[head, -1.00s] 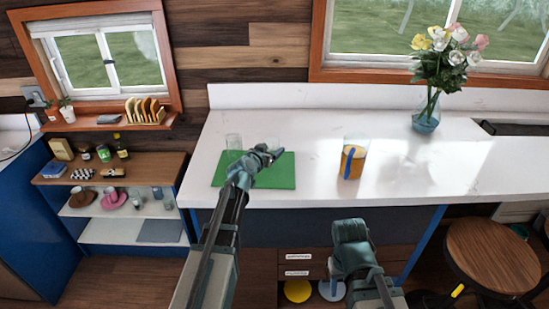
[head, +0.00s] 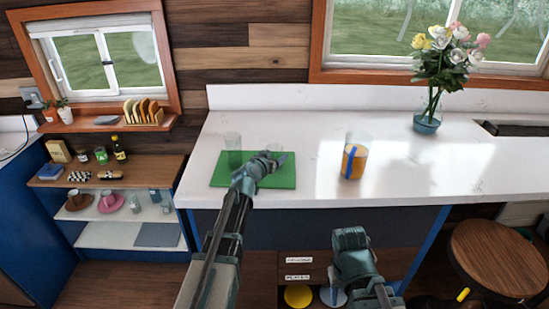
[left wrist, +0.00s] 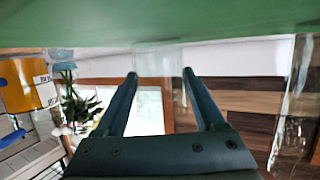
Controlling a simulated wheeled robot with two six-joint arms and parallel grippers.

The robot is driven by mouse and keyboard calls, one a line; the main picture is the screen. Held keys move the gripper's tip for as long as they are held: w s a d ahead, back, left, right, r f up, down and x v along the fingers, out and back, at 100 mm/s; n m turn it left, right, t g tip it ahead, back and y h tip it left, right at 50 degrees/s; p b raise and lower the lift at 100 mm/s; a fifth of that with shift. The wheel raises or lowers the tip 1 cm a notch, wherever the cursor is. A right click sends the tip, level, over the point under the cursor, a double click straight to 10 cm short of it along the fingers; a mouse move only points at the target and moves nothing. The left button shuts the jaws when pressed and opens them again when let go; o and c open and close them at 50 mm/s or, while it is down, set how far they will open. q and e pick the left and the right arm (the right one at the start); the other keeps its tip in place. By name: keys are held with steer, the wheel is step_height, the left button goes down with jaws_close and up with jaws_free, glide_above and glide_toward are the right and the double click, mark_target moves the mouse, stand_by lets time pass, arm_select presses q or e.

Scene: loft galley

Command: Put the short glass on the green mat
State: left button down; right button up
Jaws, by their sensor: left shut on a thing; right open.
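The green mat (head: 283,178) lies on the white counter and fills the top of the left wrist view (left wrist: 150,20). My left gripper (head: 270,160) is low over the mat's right part. It is shut on the short clear glass (left wrist: 157,62), which shows between its fingers in the left wrist view with one end at the mat's surface; I cannot tell whether it touches. In the head view my gripper mostly hides this glass. Another clear glass (head: 233,148) stands at the mat's back left. My right gripper (head: 350,238) is open, in front of the counter.
A glass container with orange contents and a blue stripe (head: 354,160) stands right of the mat. A flower vase (head: 427,122) is farther right. The counter (head: 310,150) between mat and container is clear. Shelves with small items (head: 110,170) are at left.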

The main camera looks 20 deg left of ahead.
arm_select(q)
jaws_free()
steer(key=shift+f, duration=0.1)
steer(key=shift+s+r+p, duration=0.25)
steer(key=shift+s+p, duration=0.05)
steer(key=shift+s, duration=0.05)
steer(key=p+v, duration=0.3)
steer(key=v, duration=0.8)
steer(key=shift+s, duration=0.15)
